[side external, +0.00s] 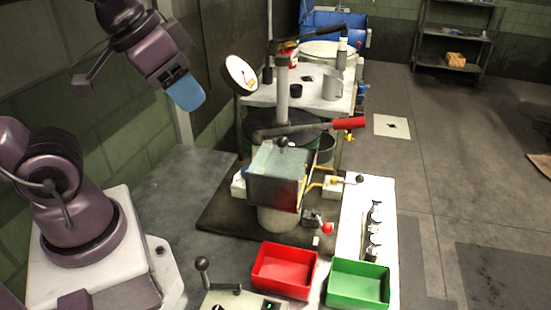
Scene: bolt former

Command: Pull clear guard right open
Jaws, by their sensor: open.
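The clear guard (275,178) is a see-through, box-like cover on the front of the bolt former, above a pale round base (280,219). It looks closed, though its edges and any handle are hard to make out. My gripper (185,92), with a blue end, is raised at the upper left. It is apart from the guard, up and to its left. It is open, with no held object visible; its fingers are hard to separate at this angle.
A lever with a red grip (349,123) reaches right above the guard. A round dial (240,75) stands behind left. A red bin (284,270) and a green bin (358,284) sit in front. A control box with a lever (203,265) stands front left.

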